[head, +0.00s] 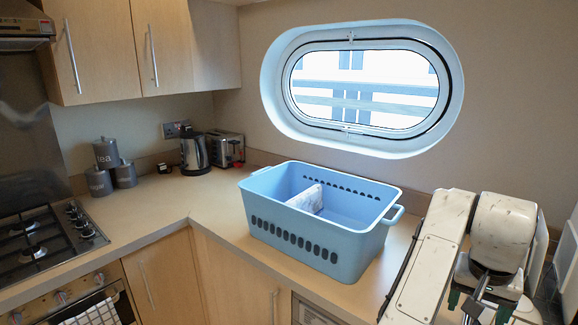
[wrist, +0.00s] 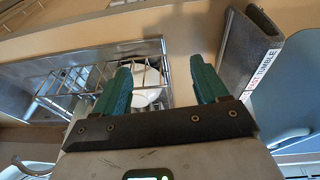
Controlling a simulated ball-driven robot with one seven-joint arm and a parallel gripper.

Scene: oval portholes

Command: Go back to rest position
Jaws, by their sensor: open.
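My gripper (wrist: 160,82) shows in the wrist view with its two green fingers spread apart and nothing between them. In the head view my white arm is folded at the lower right, and the gripper (head: 472,304) is partly seen at the bottom edge, to the right of the blue basket. The blue basket (head: 345,262) stands on the counter, apart from the gripper. A white item with grey marks (head: 307,199) lies inside the basket.
The counter (head: 165,200) left of the basket is clear. A kettle (head: 194,152), a toaster (head: 226,148) and grey canisters (head: 107,154) stand at the back. The wrist view shows a wire rack (wrist: 90,82) with a white dish (wrist: 147,96) and a dark labelled panel (wrist: 248,55).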

